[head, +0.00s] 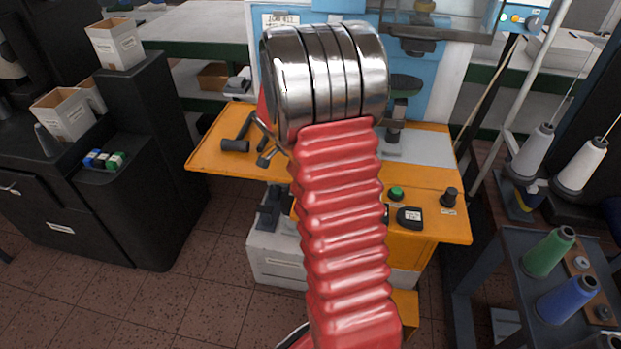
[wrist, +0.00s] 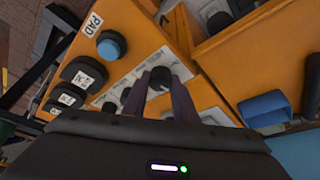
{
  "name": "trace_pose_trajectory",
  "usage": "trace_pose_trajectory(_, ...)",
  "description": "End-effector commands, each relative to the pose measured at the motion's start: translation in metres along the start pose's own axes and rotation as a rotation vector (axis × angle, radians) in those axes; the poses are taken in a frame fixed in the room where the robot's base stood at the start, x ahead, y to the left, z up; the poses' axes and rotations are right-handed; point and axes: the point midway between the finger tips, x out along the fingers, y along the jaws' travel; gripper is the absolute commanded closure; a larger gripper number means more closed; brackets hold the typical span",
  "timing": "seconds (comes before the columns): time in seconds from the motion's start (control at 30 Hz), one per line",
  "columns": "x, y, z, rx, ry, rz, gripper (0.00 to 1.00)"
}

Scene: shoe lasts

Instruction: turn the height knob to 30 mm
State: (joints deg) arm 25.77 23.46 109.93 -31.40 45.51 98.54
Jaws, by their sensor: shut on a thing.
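In the wrist view the two dark fingers of my gripper (wrist: 160,88) stand on either side of a black knob (wrist: 160,76) and are shut on it. The knob sits on a pale printed plate (wrist: 130,76) on the orange machine table (wrist: 152,35). The print on the plate is too small to read, so I cannot tell the knob's setting. In the head view my red-sleeved arm hides my gripper and this knob. The orange table also shows there (head: 215,160).
In the wrist view a blue-topped button (wrist: 111,46) by a "PAD" label and several black labelled controls lie left of the fingers. A blue block (wrist: 265,108) is at right. In the head view a green button (head: 396,193) and another black knob (head: 450,196) stand on the table.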

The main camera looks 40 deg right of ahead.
Motion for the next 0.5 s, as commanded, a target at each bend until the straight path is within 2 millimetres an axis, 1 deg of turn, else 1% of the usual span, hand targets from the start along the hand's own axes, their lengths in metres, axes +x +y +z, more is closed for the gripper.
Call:
trace_pose_trajectory(0.2,0.0015,0.0009,-0.0024,0.109,0.003,0.051,0.97)
trace_pose_trajectory(0.5,0.0014,0.0010,-0.0024,0.165,0.003,0.074,0.97)
